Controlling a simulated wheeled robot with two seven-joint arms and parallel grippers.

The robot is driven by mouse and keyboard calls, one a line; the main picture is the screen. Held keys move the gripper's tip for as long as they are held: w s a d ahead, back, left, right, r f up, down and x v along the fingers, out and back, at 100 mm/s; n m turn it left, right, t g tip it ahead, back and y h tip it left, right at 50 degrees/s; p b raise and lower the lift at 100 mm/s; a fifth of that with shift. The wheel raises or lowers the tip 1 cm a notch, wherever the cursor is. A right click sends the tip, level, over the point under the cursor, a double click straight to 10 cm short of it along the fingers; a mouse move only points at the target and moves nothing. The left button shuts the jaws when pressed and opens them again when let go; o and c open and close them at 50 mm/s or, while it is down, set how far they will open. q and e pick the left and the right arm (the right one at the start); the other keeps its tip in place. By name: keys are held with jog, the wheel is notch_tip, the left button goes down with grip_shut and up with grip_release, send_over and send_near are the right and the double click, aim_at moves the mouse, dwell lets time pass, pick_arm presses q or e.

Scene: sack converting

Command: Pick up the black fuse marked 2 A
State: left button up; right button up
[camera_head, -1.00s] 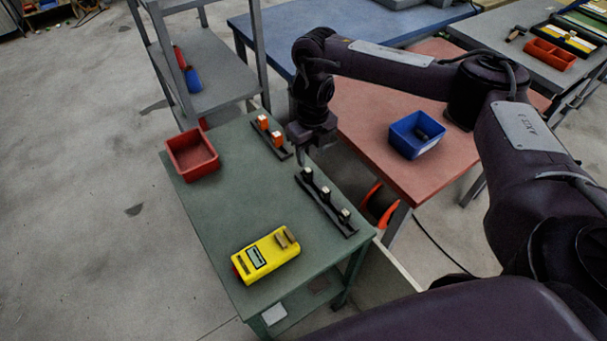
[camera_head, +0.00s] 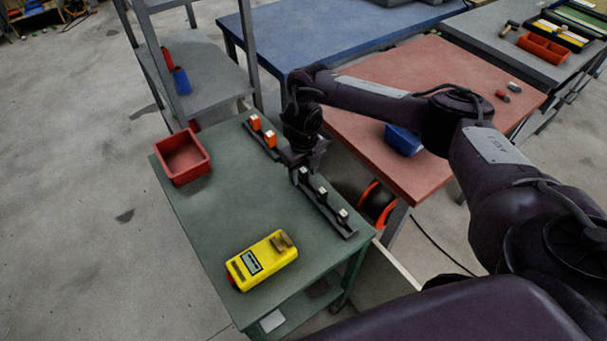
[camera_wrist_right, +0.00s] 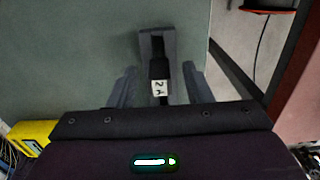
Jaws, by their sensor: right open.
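The black fuse marked 2 A (camera_wrist_right: 159,72) shows in the right wrist view with its white label readable. It stands on a dark rail, between the two fingers of my right gripper (camera_wrist_right: 160,90), which is open with a gap on each side. In the head view the right gripper (camera_head: 301,169) is over the far end of the black fuse rail (camera_head: 330,213), partly hiding the fuse there. Two more black fuses, a middle one (camera_head: 322,194) and a near one (camera_head: 342,216), stand on that rail; their marks are too small to read. My left gripper is out of view.
The green table (camera_head: 215,215) also bears a red bin (camera_head: 205,171), a yellow meter (camera_head: 262,261) and a rail with orange fuses (camera_head: 270,139). A red-topped table (camera_head: 390,175) with a blue bin (camera_head: 402,141) stands to the right, partly behind my arm. The table's middle is clear.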

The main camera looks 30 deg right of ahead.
jog(key=c, duration=1)
jog(key=shift+r, duration=0.15)
